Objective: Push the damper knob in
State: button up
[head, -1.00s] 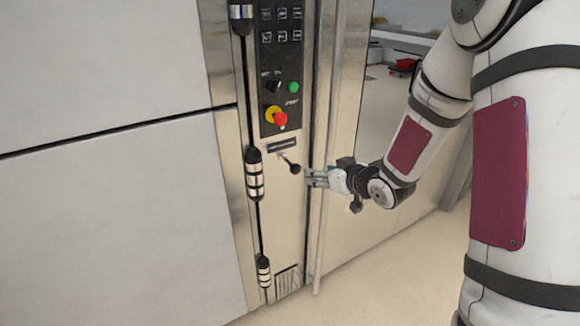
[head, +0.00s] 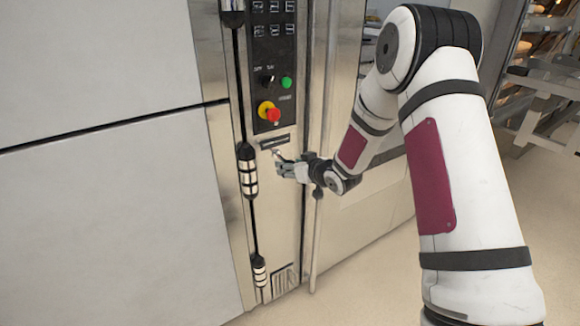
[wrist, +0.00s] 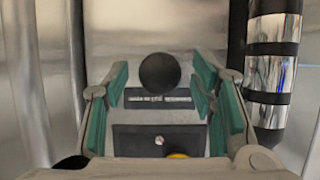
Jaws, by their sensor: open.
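The damper knob is a black ball (wrist: 160,73) on a rod, in front of the steel oven panel. In the wrist view it shows between the two green-padded fingers of my gripper (wrist: 160,88), with gaps on both sides. In the head view my gripper (head: 281,167) is at the panel just below the damper's black label plate (head: 274,142).
The control panel with a red stop button (head: 273,115) and a green button (head: 286,82) is above. A black-and-chrome hinge (head: 247,170) stands just left of my gripper. The floor in front is clear.

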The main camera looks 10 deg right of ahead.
aim_at(286, 161)
jog(key=shift+w+a+f, duration=0.1)
jog(key=shift+w+f, duration=0.1)
jog(key=shift+w, duration=0.25)
grip_shut()
jog(key=w, duration=0.1)
jog(key=w+a+b, duration=0.1)
jog(key=shift+w, duration=0.3)
grip_release()
